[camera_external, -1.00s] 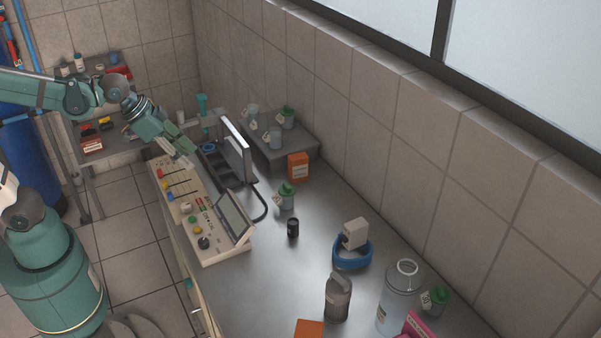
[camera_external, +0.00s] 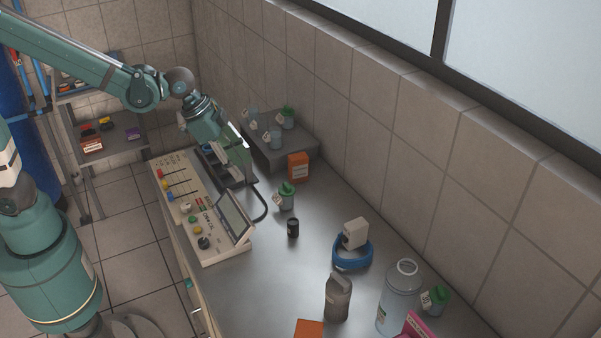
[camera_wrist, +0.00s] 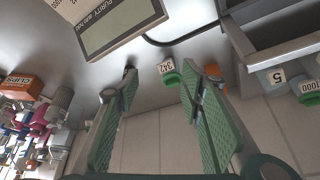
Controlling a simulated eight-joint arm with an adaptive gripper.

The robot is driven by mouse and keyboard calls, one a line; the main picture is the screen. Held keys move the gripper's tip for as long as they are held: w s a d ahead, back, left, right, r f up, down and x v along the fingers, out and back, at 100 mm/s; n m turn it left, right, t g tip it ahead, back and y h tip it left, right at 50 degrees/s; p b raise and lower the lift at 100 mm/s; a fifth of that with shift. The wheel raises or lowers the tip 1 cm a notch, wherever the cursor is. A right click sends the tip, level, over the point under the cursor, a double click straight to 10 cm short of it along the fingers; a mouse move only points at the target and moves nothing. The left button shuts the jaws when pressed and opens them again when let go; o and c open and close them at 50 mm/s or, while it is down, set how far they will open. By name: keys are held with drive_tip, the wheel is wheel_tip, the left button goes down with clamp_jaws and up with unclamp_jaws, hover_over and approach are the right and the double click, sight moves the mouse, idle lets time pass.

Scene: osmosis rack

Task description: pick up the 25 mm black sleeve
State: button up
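The black sleeve (camera_external: 293,228) stands upright on the steel bench, right of the control panel, in the external view. In the wrist view, a small dark shape (camera_wrist: 129,69) at the left fingertip appears to be the sleeve, mostly hidden by that finger. My gripper (camera_external: 240,160) is above the back part of the panel and the grey tray unit, up and left of the sleeve and apart from it. In the wrist view, my gripper (camera_wrist: 158,85) has its green fingers wide apart, with nothing held between them.
A green-capped jar (camera_external: 286,196) stands behind the sleeve, and an orange box (camera_external: 298,167) farther back. The control panel with tilted screen (camera_external: 234,216) is left of the sleeve. A blue ring (camera_external: 352,258) and grey bottle (camera_external: 338,297) stand right. Bench around the sleeve is clear.

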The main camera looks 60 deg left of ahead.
drive_tip(key=w+d+f+m+p, duration=0.25)
drive_tip(key=w+d, duration=0.25)
drive_tip(key=d, duration=0.3)
drive_tip(key=g+p, duration=0.2)
drive_tip(key=p, duration=0.1)
hover_over(292, 221)
drive_tip(key=s+a, duration=0.2)
drive_tip(key=shift+m+h, duration=0.3)
drive_tip(key=shift+m, duration=0.15)
drive_tip(key=f, duration=0.5)
drive_tip(key=shift+w+f, duration=0.1)
drive_tip(key=shift+w, duration=0.15)
drive_tip(key=shift+d+f, duration=0.1)
drive_tip(key=shift+x, duration=1.2)
drive_tip(key=shift+x, duration=2.6)
drive_tip(key=shift+c, duration=0.3)
